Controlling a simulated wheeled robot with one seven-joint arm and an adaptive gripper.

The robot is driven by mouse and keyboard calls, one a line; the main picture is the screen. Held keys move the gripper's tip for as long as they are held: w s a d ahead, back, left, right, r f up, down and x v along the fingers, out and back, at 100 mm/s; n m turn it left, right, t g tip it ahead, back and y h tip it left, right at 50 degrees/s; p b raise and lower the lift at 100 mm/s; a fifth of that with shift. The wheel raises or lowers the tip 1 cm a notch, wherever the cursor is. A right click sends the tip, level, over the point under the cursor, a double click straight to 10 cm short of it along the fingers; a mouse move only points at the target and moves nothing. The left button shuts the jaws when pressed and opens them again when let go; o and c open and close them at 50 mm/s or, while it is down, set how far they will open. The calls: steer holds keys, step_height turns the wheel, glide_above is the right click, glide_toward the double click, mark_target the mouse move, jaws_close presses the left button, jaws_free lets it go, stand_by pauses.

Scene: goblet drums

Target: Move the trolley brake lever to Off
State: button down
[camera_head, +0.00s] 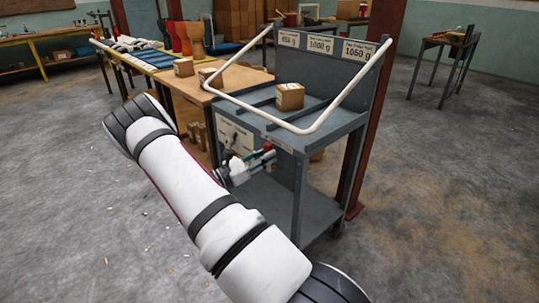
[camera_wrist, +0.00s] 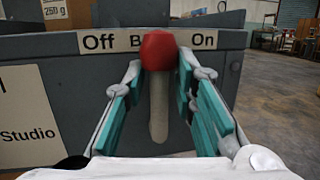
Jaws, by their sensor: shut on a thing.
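The grey trolley (camera_head: 325,213) stands ahead of my arm. In the wrist view its label strip (camera_wrist: 98,42) reads Off at the left and On at the right, with a partly covered word starting with B between. The brake lever has a red knob (camera_wrist: 158,50) and a pale shaft (camera_wrist: 158,108). It stands nearly upright, its knob over the middle of the strip, just left of On. My gripper (camera_wrist: 160,75) has its teal-padded fingers either side of the lever, just below the knob, and is shut on it. In the head view my gripper (camera_head: 250,165) is at the trolley's side.
A small box (camera_head: 290,96) sits on the trolley's top, inside a white rail (camera_head: 345,105). A wooden table (camera_head: 185,85) with boxes adjoins the trolley at the left. A red-brown post (camera_head: 372,110) stands behind it. The floor on the right is open.

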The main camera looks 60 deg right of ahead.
steer(key=shift+w+d+f+n+t+h+p, duration=0.2)
steer(key=shift+w+f+n+t+h, duration=0.4)
steer(key=shift+n, duration=1.35)
steer(key=shift+w+d+f+n+t+h+p, duration=0.2)
steer(key=shift+w+n+t, duration=0.65)
steer(key=shift+n, duration=1.05)
steer(key=shift+w+d+f+n+t+h+p, duration=0.15)
steer(key=shift+w+f+n+t+h, duration=0.25)
steer(key=shift+w+n, duration=1.1)
steer(key=shift+s+f+n, duration=0.1)
steer(key=shift+s+n, duration=0.4)
steer(key=shift+n, duration=0.05)
steer(key=c, duration=1.3)
jaws_free()
steer(key=shift+a, duration=0.1)
steer(key=v, duration=1.2)
